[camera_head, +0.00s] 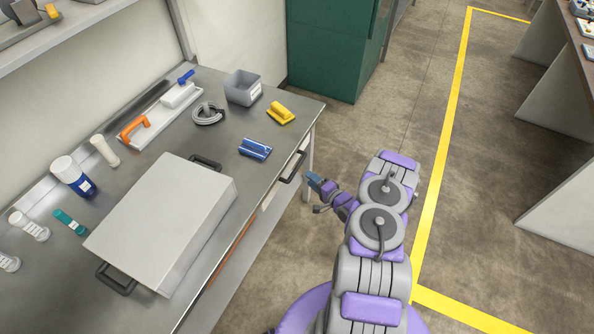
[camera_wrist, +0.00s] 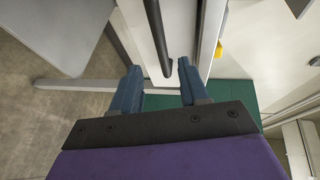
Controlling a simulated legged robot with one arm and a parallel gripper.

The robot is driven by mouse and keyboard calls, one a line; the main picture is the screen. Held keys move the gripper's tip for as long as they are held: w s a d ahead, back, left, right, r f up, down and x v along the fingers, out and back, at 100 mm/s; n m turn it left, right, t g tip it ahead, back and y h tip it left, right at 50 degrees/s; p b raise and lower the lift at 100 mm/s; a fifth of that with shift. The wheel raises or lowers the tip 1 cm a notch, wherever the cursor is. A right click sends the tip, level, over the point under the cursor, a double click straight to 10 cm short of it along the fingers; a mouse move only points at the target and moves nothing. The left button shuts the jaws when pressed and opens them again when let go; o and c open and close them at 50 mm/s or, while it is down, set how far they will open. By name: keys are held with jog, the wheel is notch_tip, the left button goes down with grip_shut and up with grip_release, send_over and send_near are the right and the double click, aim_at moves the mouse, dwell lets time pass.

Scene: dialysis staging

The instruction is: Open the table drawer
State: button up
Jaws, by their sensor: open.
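The table drawer (camera_head: 270,194) is a pale front under the right edge of the metal table, and it looks closed. Its dark bar handle (camera_head: 293,167) runs along that front. My gripper (camera_head: 317,188) is open and empty, just right of the handle and apart from it in the head view. In the wrist view, the two blue fingers of my gripper (camera_wrist: 159,68) are spread. The dark handle (camera_wrist: 155,30) comes down from the top, and its lower end appears between the fingertips. I see no finger touching it. The pale drawer front (camera_wrist: 180,35) is behind it.
The metal table (camera_head: 225,125) bears a large grey case (camera_head: 165,220), a grey bin (camera_head: 243,87), a blue block (camera_head: 255,149) and a yellow block (camera_head: 281,113). A green cabinet (camera_head: 330,50) stands at the back. The floor (camera_head: 400,125) right of the table is clear.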

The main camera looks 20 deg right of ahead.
aim_at(298, 168)
jog(key=b+x, duration=0.2)
jog(key=x, duration=0.7)
jog(key=shift+w+f, duration=0.1)
jog(key=shift+w, duration=0.1)
jog(key=shift+w+a, duration=0.15)
jog(key=shift+w, duration=0.1)
jog(key=shift+c, duration=0.4)
grip_shut()
jog(key=shift+s, duration=0.1)
